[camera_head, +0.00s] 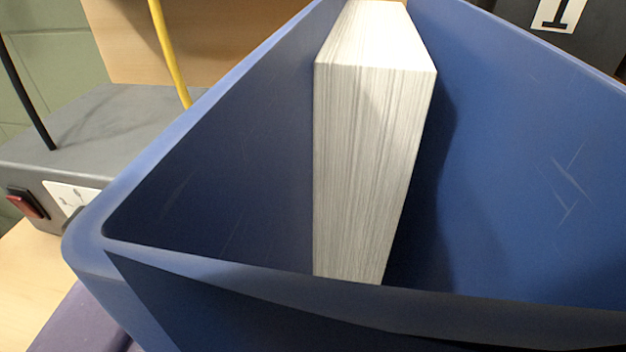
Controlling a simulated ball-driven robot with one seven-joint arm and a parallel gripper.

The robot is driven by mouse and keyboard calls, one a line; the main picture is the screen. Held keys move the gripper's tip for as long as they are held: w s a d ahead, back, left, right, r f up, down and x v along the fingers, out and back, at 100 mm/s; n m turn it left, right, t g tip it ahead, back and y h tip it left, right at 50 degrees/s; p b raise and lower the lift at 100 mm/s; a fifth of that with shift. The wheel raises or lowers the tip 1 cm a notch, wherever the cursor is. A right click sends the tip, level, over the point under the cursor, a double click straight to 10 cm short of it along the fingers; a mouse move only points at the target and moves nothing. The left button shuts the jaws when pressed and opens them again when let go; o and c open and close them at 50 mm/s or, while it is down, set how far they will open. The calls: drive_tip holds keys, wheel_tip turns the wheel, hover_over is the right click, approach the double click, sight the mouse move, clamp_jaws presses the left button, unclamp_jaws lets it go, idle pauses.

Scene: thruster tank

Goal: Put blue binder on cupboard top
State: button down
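A large blue shell with rounded rims (85,238) fills most of the view, very close to the camera. It looks like the blue binder, with wide walls at left and right and a near edge along the bottom. A white block of paper sheets (365,165) stands upright between the walls. A dark shadow lies to its right. The shell's lower outside runs out of the picture. My gripper is not visible, so I cannot tell whether it touches the blue shell.
A grey box (110,125) with a red switch (27,203) sits at the left on a light wooden surface (30,280). A black cable (25,90) and a yellow cable (170,55) run to it. A purple thing (80,325) is at lower left, a dark labelled thing (600,40) at upper right.

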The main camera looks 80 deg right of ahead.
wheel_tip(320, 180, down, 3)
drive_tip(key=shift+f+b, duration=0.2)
drive_tip(key=shift+b, duration=0.85)
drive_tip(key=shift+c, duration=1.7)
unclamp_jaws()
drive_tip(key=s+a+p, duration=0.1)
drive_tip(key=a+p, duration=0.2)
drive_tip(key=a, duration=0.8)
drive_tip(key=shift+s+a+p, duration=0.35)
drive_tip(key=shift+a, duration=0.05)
